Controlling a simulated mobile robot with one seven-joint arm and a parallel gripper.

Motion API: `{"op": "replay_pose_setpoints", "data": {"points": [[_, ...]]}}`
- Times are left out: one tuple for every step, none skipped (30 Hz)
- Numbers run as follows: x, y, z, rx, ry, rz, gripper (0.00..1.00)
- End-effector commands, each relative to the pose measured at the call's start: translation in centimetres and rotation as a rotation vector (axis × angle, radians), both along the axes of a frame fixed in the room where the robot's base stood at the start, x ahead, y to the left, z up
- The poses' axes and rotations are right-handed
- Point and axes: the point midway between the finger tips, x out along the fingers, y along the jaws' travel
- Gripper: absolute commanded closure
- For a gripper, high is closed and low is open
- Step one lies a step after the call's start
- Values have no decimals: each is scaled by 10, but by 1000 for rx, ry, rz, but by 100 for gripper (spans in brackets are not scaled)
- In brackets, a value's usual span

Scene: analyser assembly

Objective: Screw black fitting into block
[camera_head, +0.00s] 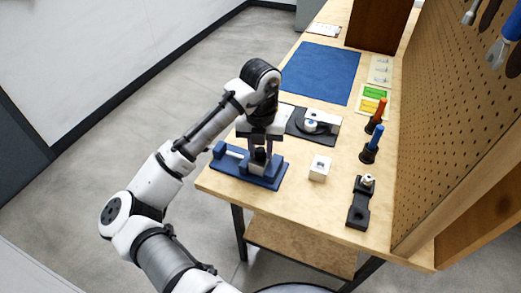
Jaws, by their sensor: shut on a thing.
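My gripper (260,152) points down over the blue fixture (273,181) at the table's near left corner. It is shut on a small dark piece, which looks like the black fitting (259,156). A pale block (257,168) seems to sit in the fixture right below the fitting. The fitting looks in line with the block and touching or very close to it; how deep it sits cannot be told at this size. The fingers hide part of both.
A white cube (320,168) with a dark hole stands right of the fixture. A black stand (357,217) holds a metal part. Behind are a dark plate (297,123) with a white device, red (380,108) and blue (377,135) handled tools, and a blue mat (325,72). A pegboard (455,110) bounds the right.

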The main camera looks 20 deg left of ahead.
Motion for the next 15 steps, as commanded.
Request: {"op": "replay_pose_setpoints", "data": {"points": [[0,0,0,1,0,-6,94],[0,0,0,1,0,-7,94],[0,0,1,1,0,-7,94],[0,0,1,1,0,-6,94],[0,0,1,0,0,-6,94],[0,0,1,0,0,-6,94],[0,0,1,0,0,-6,94],[0,0,0,0,0,-8,94],[0,0,0,0,0,-21,94],[0,0,0,1,0,-39,94],[0,0,-1,1,0,-65,94],[0,0,-1,1,-1,-109,94],[0,0,-1,1,-1,-146,94],[0,0,-1,1,-1,-182,94],[0,0,-1,1,0,-229,94]]}}
